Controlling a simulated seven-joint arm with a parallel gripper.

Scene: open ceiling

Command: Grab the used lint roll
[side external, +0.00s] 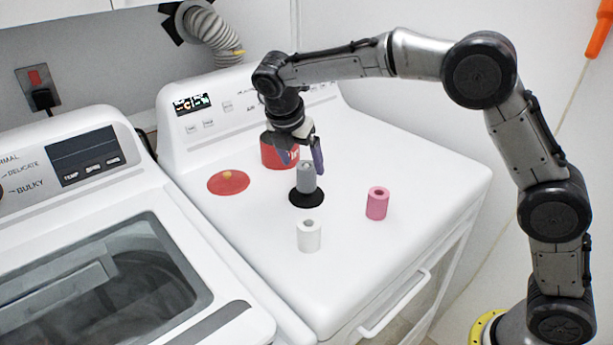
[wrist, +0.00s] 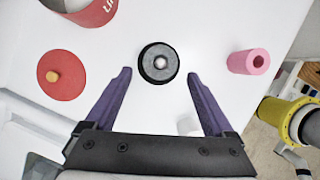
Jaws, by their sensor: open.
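A grey roll (side external: 306,180) stands upright on a round black base (side external: 306,202) on the dryer top. It fits the used lint roll best, though no label shows. In the wrist view the grey roll (wrist: 159,64) is seen from above, with a pale post at its centre. My gripper (side external: 301,163) is open and points down over the grey roll. In the wrist view my gripper (wrist: 159,76) has its purple fingers spread, with the roll centred just beyond the fingertips. Nothing is held. I cannot tell whether the fingers reach below the roll's top.
A white roll (side external: 309,236) stands in front and a pink roll (side external: 377,203) to the right. A red can (side external: 279,152) stands behind my gripper. A red lid (side external: 228,182) with a knob (wrist: 53,76) lies left. The dryer top (side external: 425,170) is clear at right.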

